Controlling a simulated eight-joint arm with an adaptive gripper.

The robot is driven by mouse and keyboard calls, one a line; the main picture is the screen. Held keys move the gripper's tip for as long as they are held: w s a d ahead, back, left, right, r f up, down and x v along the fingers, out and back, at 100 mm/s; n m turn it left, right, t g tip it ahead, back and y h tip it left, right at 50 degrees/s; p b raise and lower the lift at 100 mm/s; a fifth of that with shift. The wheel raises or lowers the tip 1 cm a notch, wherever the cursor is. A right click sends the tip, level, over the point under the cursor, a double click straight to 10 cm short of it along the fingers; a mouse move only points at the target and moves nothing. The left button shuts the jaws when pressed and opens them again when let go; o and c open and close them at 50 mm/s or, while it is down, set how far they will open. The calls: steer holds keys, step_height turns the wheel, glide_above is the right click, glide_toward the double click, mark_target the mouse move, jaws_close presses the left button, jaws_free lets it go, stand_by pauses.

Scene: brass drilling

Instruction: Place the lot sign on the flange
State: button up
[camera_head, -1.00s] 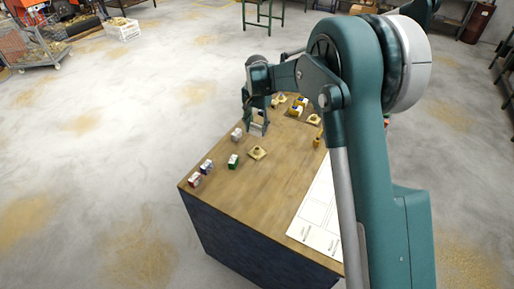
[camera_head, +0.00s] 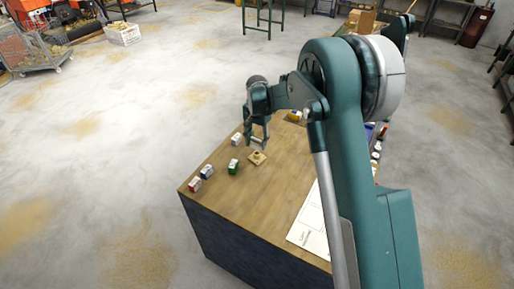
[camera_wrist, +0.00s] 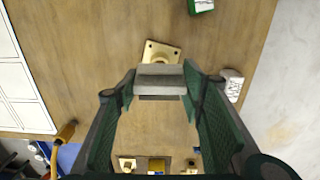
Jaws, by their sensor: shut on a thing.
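My gripper (camera_head: 259,143) is shut on the lot sign, a small pale grey piece that shows between the fingers in the wrist view (camera_wrist: 160,80). The gripper holds the sign near a brass flange (camera_head: 257,158) on the wooden table. In the wrist view the flange (camera_wrist: 161,49) is a square plate with corner holes, just beyond the sign, which hides its near part. I cannot tell whether the sign touches the flange.
A green box (camera_head: 233,167), a blue box (camera_head: 206,171), a red box (camera_head: 194,185) and a whitish box (camera_head: 236,139) stand left of the flange. A white printed sheet (camera_head: 309,230) lies right. More brass parts (camera_wrist: 127,164) lie behind.

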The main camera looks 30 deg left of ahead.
mark_target(257, 147)
steer(key=shift+f, duration=0.25)
steer(key=shift+f, duration=1.7)
steer(key=shift+f, duration=0.2)
steer(key=o, duration=0.9)
steer(key=shift+r, duration=0.15)
step_height(257, 147, up, 12)
steer(key=shift+r+b, duration=0.1)
steer(key=shift+b, duration=0.2)
steer(key=shift+d, duration=0.1)
